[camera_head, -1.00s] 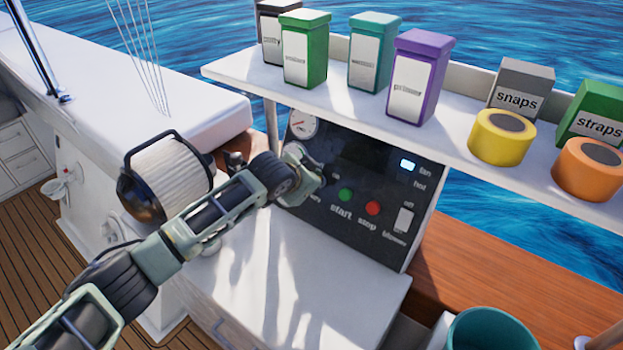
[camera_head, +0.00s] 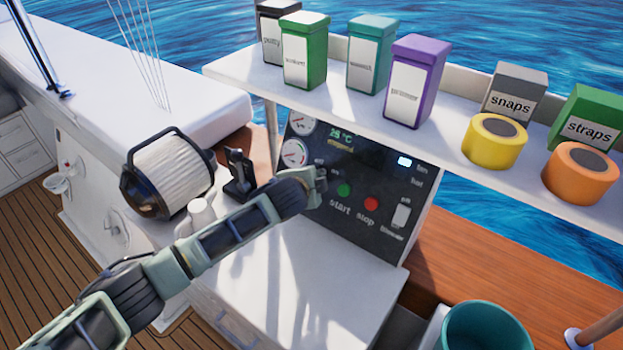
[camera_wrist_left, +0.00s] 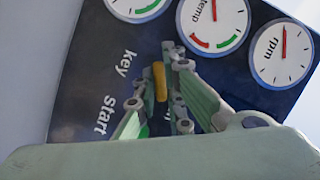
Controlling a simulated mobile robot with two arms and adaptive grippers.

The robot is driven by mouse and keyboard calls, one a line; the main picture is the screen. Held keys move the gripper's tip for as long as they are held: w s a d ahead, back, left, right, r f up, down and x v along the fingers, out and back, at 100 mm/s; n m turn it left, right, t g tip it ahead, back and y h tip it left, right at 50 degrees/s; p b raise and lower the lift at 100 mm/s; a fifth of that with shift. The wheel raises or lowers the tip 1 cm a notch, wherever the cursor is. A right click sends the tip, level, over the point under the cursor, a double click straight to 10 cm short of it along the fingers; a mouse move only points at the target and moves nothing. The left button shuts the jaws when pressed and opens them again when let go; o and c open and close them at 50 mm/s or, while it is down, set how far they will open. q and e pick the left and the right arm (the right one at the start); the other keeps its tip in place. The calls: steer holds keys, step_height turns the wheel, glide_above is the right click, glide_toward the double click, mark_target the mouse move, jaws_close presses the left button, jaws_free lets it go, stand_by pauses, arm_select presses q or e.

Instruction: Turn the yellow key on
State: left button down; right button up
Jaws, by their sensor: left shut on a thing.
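The dark control panel (camera_head: 372,179) stands under the white shelf, and my left gripper (camera_head: 318,178) is at its left part. In the left wrist view the yellow key (camera_wrist_left: 160,82) sits between the two fingers of my left gripper (camera_wrist_left: 169,95). The fingers are closed on it, beside the "key" and "start" labels. In the head view the key is hidden behind the gripper. The green start button (camera_head: 344,190) and red stop button (camera_head: 371,204) are to the right of the gripper. My right gripper is not in view.
A white switch (camera_head: 401,214) is at the panel's lower right. A black lever (camera_head: 240,174) and a cylindrical filter (camera_head: 170,172) stand left of the panel. Above, the shelf (camera_head: 350,120) holds labelled boxes and tape rolls. The white counter (camera_head: 290,265) in front is mostly bare.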

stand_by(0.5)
arm_select(q)
steer(key=c, duration=1.8)
jaws_free()
steer(key=shift+c, duration=0.2)
steer(key=v, duration=1.2)
steer(key=shift+f, duration=0.1)
